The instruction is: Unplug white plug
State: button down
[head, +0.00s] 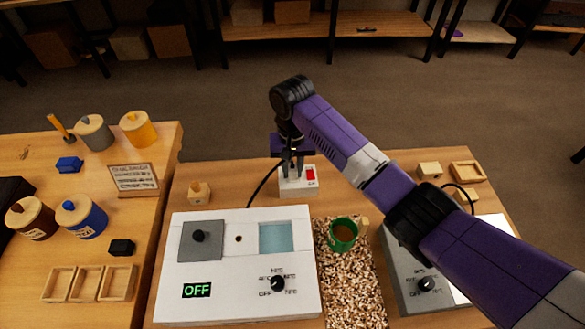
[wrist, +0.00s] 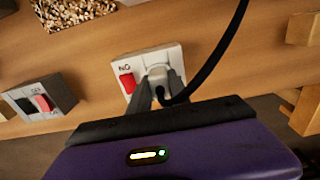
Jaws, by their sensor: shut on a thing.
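The white plug (wrist: 157,77) sits at the white socket box (wrist: 130,66), beside its red switch; whether its pins are in the socket is hidden. A black cord (wrist: 222,55) curves up from the plug. My gripper (wrist: 158,90) is shut on the plug, one finger on each side of it. In the head view the socket box (head: 299,189) stands at the back of the bench, behind the white machine. My gripper (head: 291,172) points down over it there and mostly hides the plug.
The white machine (head: 190,278) shows OFF on its display. A green cup (head: 343,234) stands on the speckled mat (head: 352,290) to its right. A grey machine (head: 408,285) is at right. A small wooden block (head: 199,193) lies left of the socket box.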

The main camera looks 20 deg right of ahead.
aim_at(293, 167)
jog(key=shift+r+p, duration=0.8)
jog(key=shift+p, duration=0.25)
dwell(1.1)
jog(key=shift+r+p, duration=0.75)
jog(key=shift+p, duration=0.05)
notch_tip(293, 167, up, 5)
jog(key=p, duration=0.5)
jog(key=shift+r, duration=0.95)
